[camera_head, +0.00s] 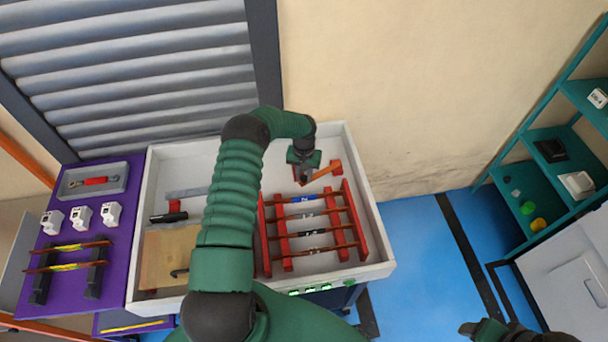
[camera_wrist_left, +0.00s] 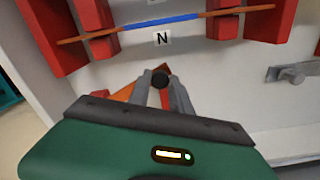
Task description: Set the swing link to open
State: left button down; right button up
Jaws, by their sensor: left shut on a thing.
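The swing link (camera_head: 325,170) is a short orange bar at the back of the white tray, behind the red busbar rack. It lies at an angle, apart from the blue-marked N bar (camera_head: 308,199). My left gripper (camera_head: 303,178) reaches down at the link's left end. The N bar (camera_wrist_left: 160,24) runs across red supports ahead. My right gripper (camera_head: 468,328) is at the bottom right edge, small and dark; its jaws are unclear.
The red rack (camera_head: 362,232) holds several crossbars. A wooden board (camera_head: 165,258) and a black-handled tool (camera_head: 168,217) lie left in the tray. A purple table (camera_head: 60,290) adjoins it; teal shelves (camera_head: 525,150) stand right. A metal fitting (camera_wrist_left: 288,73) shows in the wrist view.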

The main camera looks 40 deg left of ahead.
pick_arm(q)
jog(key=d+n, duration=0.1)
jog(key=d, duration=0.1)
jog(key=d+n, duration=0.1)
jog(key=n, duration=0.1)
jog(key=d+n, duration=0.1)
jog(key=d, duration=0.1)
jog(key=shift+s+d+f, duration=0.1)
jog(key=shift+s+d, duration=0.15)
jog(key=shift+d, duration=0.1)
jog(key=shift+d+n, duration=0.2)
jog(key=shift+n, duration=0.1)
jog(key=c, duration=1.2)
grip_release()
jog(key=shift+w+a, duration=0.1)
notch_tip(320, 180, up, 17)
jog(key=b, duration=0.3)
jog(key=shift+a+f, duration=0.15)
